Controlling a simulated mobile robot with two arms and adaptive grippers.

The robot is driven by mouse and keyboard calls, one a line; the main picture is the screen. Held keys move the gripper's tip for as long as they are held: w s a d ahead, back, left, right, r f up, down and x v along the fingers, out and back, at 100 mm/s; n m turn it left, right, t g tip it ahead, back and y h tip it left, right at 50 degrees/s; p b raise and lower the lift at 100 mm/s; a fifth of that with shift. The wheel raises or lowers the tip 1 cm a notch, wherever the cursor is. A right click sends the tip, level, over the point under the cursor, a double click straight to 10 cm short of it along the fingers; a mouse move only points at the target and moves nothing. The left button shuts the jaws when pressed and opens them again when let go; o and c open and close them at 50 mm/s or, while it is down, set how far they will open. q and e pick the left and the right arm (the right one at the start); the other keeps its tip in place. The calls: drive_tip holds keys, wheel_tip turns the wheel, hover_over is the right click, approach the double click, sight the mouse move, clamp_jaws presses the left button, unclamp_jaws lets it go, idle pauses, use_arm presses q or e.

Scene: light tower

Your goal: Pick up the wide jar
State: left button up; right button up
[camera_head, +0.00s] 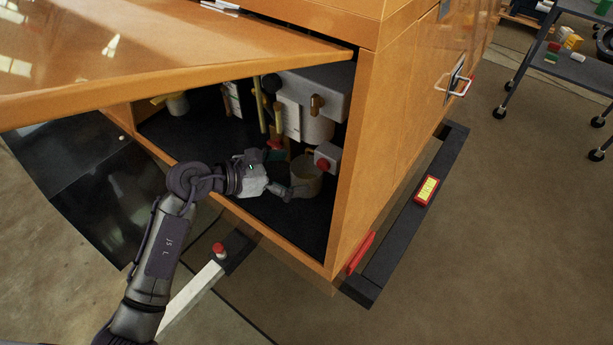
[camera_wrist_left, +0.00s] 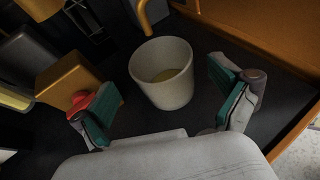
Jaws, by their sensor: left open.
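The wide jar (camera_wrist_left: 163,88) is a pale, open-topped vessel with a yellowish inside, standing upright on the dark cabinet floor in the left wrist view. My left gripper (camera_head: 288,180) reaches into the cabinet and is beside the jar. In the left wrist view the left gripper (camera_wrist_left: 165,108) is open, its green-padded fingers spread on either side of the jar, with gaps to both. My right gripper is not in view.
The orange cabinet (camera_head: 365,150) has a raised door (camera_head: 150,60) over my arm. A grey box (camera_head: 315,90) hangs above the jar. A curved orange pipe (camera_wrist_left: 143,18) is close behind the jar. An orange block (camera_wrist_left: 72,80) with a red part stands near the left finger.

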sight(319, 171)
use_arm(q)
drive_tip(key=x, duration=0.4)
drive_tip(key=shift+s+f, duration=0.1)
drive_tip(key=shift+s, duration=0.1)
drive_tip(key=shift+a, duration=0.1)
drive_tip(key=c, duration=1.3)
